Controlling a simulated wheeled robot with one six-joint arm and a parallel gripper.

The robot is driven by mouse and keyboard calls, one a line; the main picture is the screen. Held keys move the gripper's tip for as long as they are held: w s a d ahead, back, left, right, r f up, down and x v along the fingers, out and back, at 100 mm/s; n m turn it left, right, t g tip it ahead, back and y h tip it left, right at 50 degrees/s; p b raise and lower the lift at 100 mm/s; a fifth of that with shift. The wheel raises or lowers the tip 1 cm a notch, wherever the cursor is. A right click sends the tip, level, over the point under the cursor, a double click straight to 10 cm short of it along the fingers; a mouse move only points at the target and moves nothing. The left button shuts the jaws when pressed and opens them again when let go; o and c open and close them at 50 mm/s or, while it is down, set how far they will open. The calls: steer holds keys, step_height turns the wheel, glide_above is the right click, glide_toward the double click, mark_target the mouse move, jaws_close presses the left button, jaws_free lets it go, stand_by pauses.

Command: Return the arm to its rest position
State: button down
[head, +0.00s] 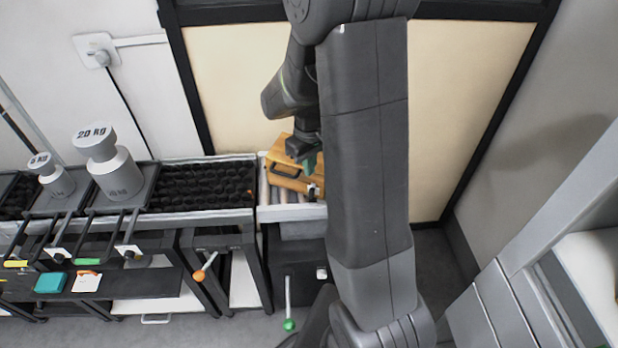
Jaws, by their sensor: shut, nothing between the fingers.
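My arm comes up from the bottom of the head view, bends at the top and hangs down again behind its own front link. My gripper (308,165) points down just above a wooden case (287,162) with a dark handle. The gripper is shut and empty, and partly hidden by my arm. I cannot tell whether its tips touch the case. The case sits on a roller section (280,196) at the right end of the table row.
A 20 KG weight (115,165) and a smaller weight (55,178) stand on platforms at the left. A black roller conveyor (200,187) lies between them and the case. Levers with coloured knobs stick out in front. A grey cabinet (490,310) stands at the right.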

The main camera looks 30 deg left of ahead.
step_height(320, 180, up, 2)
steer(key=shift+r, duration=0.25)
steer(key=shift+f, duration=0.15)
